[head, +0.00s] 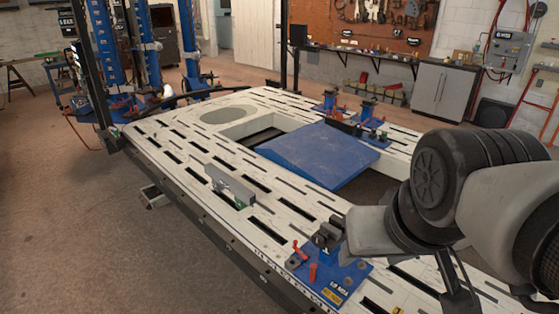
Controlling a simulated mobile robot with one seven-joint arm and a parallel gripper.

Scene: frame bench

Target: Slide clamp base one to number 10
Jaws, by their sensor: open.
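Clamp base one appears to be the blue base plate (335,276) near the front edge of the white slotted bench (190,152). It has red handles (299,250) and a dark clamp head (328,235) standing on it. I cannot make out my gripper's fingertips against the dark parts there. No contact with the base can be made out. The number 10 mark is not readable.
A blue ramp-like panel (318,154) covers part of the central opening. Further clamp bases (368,112) stand on the far side. Blue posts (148,50) rise at the far left. The bench front edge between bracket and near base looks clear.

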